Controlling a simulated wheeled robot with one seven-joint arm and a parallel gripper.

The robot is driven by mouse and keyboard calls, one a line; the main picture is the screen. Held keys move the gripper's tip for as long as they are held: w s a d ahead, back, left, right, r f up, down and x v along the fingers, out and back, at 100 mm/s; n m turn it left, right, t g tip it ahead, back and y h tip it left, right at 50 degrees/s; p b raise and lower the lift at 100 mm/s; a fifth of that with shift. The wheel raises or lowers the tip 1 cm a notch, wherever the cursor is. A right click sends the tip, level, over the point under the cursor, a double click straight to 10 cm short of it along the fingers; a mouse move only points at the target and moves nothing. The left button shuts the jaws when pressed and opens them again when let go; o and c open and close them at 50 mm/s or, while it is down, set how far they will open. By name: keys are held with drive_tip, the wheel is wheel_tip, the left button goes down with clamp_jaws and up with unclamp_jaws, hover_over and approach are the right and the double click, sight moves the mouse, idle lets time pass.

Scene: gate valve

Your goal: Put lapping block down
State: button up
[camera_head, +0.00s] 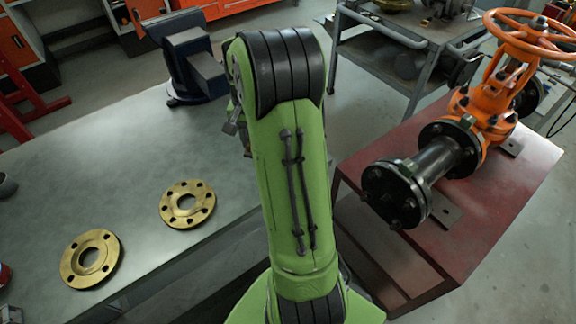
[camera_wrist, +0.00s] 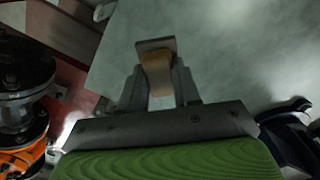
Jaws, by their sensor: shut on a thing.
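In the wrist view, my gripper (camera_wrist: 158,92) is shut on the lapping block (camera_wrist: 157,60). The block shows a tan, wood-like part between the two fingers and a flat grey plate at its far end. The grey workbench top (camera_wrist: 235,50) is behind it. I cannot tell whether the block touches the bench or hangs above it. In the head view, my green arm hides the block and most of the gripper. The bench (camera_head: 110,160) fills the left of that view.
Two brass flanges (camera_head: 188,204) (camera_head: 91,258) lie on the bench's near left. A dark vise (camera_head: 190,62) stands at its far edge. The orange gate valve (camera_head: 490,100) stands on a red table (camera_head: 500,190) at right. A grey cart (camera_head: 385,60) is behind. The bench's middle left is clear.

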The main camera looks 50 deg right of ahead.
wheel_tip(320, 180, down, 10)
drive_tip(key=b, duration=0.3)
drive_tip(key=shift+a, duration=0.15)
drive_tip(key=shift+r, duration=0.15)
drive_tip(key=o, duration=0.6)
drive_tip(key=shift+f, duration=0.25)
drive_tip(key=shift+c, duration=0.2)
drive_tip(key=o, duration=0.5)
drive_tip(key=shift+c, duration=0.2)
drive_tip(key=shift+r, duration=0.1)
